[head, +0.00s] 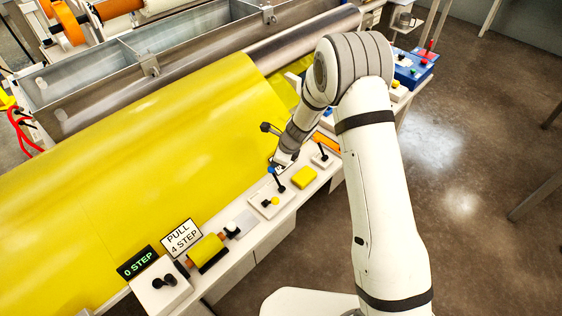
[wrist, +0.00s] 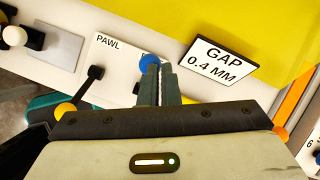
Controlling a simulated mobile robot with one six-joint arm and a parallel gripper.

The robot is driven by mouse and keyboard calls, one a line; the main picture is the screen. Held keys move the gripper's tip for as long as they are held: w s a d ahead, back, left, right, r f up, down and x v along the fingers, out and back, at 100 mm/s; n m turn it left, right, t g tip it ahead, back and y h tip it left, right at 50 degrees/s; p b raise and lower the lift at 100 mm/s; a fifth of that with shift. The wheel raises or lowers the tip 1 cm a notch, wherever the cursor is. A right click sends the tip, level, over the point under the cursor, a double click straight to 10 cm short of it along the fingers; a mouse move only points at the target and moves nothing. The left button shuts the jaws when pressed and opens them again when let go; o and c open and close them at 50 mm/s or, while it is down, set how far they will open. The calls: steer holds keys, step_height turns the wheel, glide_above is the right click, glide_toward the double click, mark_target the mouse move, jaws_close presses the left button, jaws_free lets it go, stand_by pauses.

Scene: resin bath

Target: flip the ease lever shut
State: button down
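A white panel block (head: 262,204) on the bench ledge carries a lever with a blue knob (head: 271,170) and one with a yellow knob (head: 275,201). In the wrist view the plate reads PAWL (wrist: 107,42) beside the yellow-knobbed lever (wrist: 94,76). A second label, mostly hidden, starts beside the blue knob (wrist: 150,62); I take this blue-knobbed lever as the ease lever. My gripper (wrist: 160,75) has its dark fingers close together, tips at the blue knob. Nothing shows clearly between them; contact cannot be told. The lever's lower part is hidden behind the fingers.
A GAP 0.4 MM sign (wrist: 218,60) stands right of the fingers. Yellow sheet (head: 130,150) lies behind the ledge. A yellow block (head: 304,178) and a black lever (head: 323,151) are to the right. A PULL 4 STEP sign (head: 181,237) and 0 STEP display (head: 137,263) are left.

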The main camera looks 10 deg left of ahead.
steer(key=shift+a, duration=0.25)
steer(key=w+r, duration=0.3)
steer(key=r, duration=0.8)
steer(key=shift+w+d+p, duration=0.25)
steer(key=shift+d+p, duration=0.05)
steer(key=shift+d, duration=0.05)
steer(key=shift+r, duration=0.1)
